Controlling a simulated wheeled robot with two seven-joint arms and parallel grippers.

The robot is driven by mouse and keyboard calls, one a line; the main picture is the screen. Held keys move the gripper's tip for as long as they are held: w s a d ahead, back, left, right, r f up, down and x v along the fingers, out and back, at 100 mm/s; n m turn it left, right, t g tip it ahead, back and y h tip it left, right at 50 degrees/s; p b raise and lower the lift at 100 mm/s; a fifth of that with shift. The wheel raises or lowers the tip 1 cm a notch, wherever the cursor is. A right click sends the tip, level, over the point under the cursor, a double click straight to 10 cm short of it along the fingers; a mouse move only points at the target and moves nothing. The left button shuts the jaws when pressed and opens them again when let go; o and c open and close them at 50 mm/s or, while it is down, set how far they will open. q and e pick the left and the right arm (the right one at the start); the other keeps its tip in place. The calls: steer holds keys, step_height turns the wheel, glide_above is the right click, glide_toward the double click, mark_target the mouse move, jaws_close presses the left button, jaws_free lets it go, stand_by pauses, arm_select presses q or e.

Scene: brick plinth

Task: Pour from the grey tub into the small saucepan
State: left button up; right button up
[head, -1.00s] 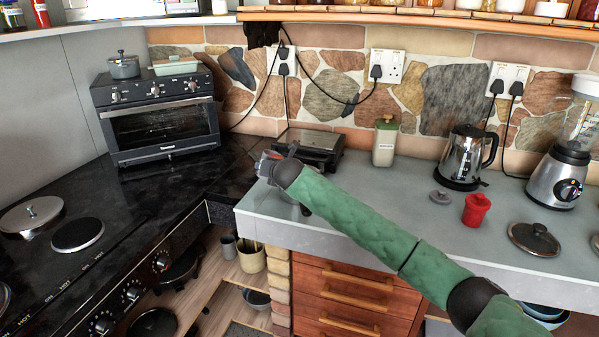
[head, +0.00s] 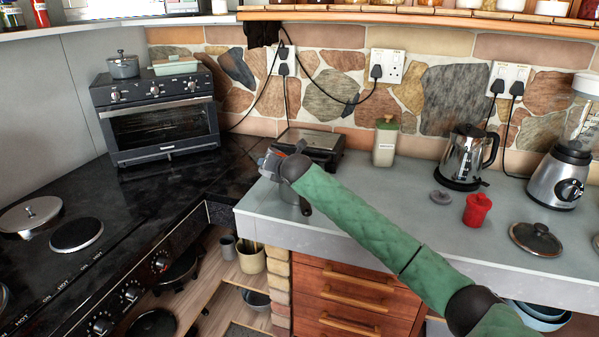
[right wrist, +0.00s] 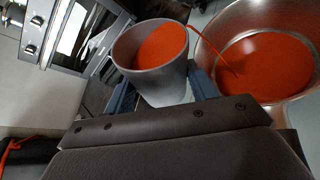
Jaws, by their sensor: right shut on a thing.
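My right gripper (right wrist: 162,88) is shut on the grey tub (right wrist: 157,92), with one finger on each side of it. The tub is tilted and holds orange-red liquid. A thin stream runs from its rim into the small saucepan (right wrist: 284,24) at the right of the wrist view. The saucepan has a pool of the same liquid in it. In the head view my right gripper (head: 274,163) is above the counter's left end, and my arm hides most of the saucepan. A dark handle shows just below the arm. My left gripper is in neither view.
A flat metal appliance (head: 312,141) stands just behind the gripper. A lidded canister (head: 385,142), a kettle (head: 466,160), a red pot (head: 477,209) and a glass lid (head: 535,239) stand to the right. A black stove (head: 110,225) is left, past the counter edge.

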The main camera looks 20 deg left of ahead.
steer(key=shift+r, duration=0.25)
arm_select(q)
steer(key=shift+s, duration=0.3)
arm_select(e)
steer(key=shift+w+d, duration=0.1)
steer(key=shift+d, duration=0.05)
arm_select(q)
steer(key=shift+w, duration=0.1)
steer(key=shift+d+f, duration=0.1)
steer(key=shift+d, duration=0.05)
arm_select(e)
steer(key=shift+d+r+m, duration=0.1)
steer(key=shift+m, duration=0.2)
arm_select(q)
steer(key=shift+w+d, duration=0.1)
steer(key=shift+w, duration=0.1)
arm_select(e)
steer(key=shift+w+y, duration=0.15)
steer(key=shift+y, duration=0.15)
arm_select(q)
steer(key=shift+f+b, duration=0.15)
steer(key=shift+b, duration=0.2)
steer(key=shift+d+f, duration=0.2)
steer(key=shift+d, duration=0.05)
arm_select(e)
steer(key=shift+d+m+g, duration=0.1)
steer(key=shift+m+g, duration=0.2)
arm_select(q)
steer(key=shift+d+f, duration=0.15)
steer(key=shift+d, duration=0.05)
